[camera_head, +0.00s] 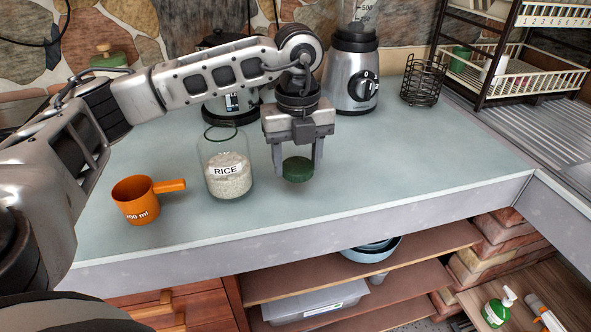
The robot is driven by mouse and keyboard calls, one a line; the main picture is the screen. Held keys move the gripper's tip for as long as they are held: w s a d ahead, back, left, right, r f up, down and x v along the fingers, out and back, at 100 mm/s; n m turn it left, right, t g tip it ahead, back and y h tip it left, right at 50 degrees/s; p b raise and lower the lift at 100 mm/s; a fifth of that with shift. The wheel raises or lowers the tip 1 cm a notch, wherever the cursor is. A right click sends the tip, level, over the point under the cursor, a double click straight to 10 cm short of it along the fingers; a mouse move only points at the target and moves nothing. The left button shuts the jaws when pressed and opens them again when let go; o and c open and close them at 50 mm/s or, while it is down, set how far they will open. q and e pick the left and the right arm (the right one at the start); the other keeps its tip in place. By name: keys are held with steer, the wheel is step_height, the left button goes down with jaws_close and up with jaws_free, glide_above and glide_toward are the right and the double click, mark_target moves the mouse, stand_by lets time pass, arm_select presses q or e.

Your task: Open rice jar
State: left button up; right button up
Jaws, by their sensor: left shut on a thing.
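The rice jar (228,178) is clear glass with a "RICE" label and white rice inside. It stands upright on the counter, and its top is open with a dark green rim ring. My left gripper (297,165) is to the right of the jar, pointing down. It is shut on the dark green lid (298,170), which is apart from the jar and appears held above the counter; the exact gap is hard to tell. My right gripper is not in view.
An orange measuring cup (138,201) stands left of the jar. Behind are a blender (352,75), a wire basket (421,80) and a dish rack (500,65). The pale counter (420,165) is clear to the right of the lid, up to its front edge.

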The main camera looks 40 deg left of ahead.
mark_target(297, 188)
arm_select(q)
steer(key=shift+w+a+f, duration=0.25)
steer(key=shift+w+f, duration=0.1)
steer(key=shift+f, duration=0.15)
steer(key=shift+w+a+f, duration=0.2)
steer(key=shift+w+f, duration=0.15)
steer(key=shift+f, duration=0.15)
steer(key=shift+w+a+f+p, duration=0.1)
steer(key=shift+f+p, duration=0.2)
steer(key=shift+f, duration=1.65)
steer(key=o, duration=1.1)
steer(key=shift+c, duration=0.2)
